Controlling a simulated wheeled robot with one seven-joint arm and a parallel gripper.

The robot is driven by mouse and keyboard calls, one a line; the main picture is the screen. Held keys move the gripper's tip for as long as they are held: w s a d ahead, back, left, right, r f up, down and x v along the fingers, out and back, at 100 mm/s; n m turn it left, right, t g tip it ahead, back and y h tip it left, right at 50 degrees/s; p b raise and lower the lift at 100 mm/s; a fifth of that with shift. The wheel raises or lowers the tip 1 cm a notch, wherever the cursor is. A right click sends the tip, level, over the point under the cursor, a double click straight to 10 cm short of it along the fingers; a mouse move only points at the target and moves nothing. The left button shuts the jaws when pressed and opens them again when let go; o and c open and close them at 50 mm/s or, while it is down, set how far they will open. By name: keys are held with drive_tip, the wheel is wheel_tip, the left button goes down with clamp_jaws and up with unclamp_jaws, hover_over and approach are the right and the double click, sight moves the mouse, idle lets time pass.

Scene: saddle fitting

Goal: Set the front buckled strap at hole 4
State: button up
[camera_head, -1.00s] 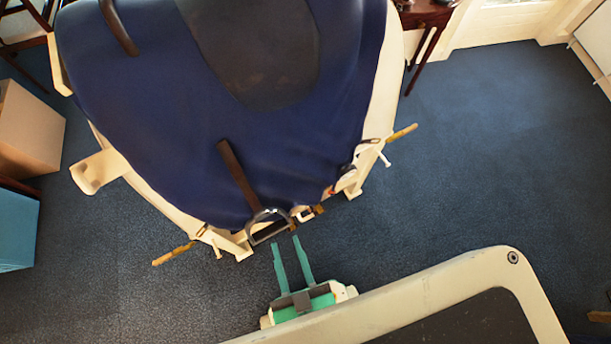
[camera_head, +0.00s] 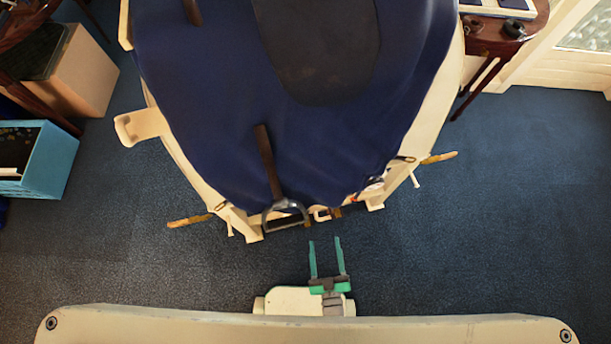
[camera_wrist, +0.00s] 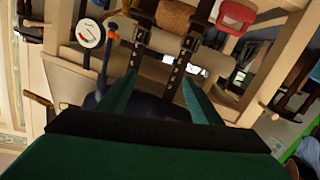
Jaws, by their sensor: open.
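My gripper (camera_head: 326,243) is open and empty, its two green fingers just short of the near edge of the saddle stand, below and right of a metal stirrup (camera_head: 285,208). In the wrist view my gripper (camera_wrist: 158,86) faces two dark straps. The right strap (camera_wrist: 177,76) has a row of holes and a metal buckle (camera_wrist: 190,44). The left strap (camera_wrist: 132,76) also has a pale metal buckle (camera_wrist: 140,35). Both straps show beyond the fingers, apart from them as far as I can tell. I cannot tell which one is the front strap. The hole in use is too small to read.
A dark blue pad (camera_head: 215,110) covers the cream stand (camera_head: 438,100). Yellowish pegs stick out left (camera_head: 188,221) and right (camera_head: 438,158). In the wrist view a white round dial (camera_wrist: 90,34) and a red piece (camera_wrist: 237,15) are near the straps. Floor beside my gripper is clear.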

drive_tip(key=w+a+f+y, duration=0.2)
drive_tip(key=f, duration=0.4)
drive_tip(key=w+a+f+y, duration=0.1)
drive_tip(key=w+a+f, duration=0.2)
drive_tip(key=f, duration=0.3)
drive_tip(key=shift+t, duration=0.3)
drive_tip(key=x, duration=0.9)
drive_tip(key=shift+w, duration=0.35)
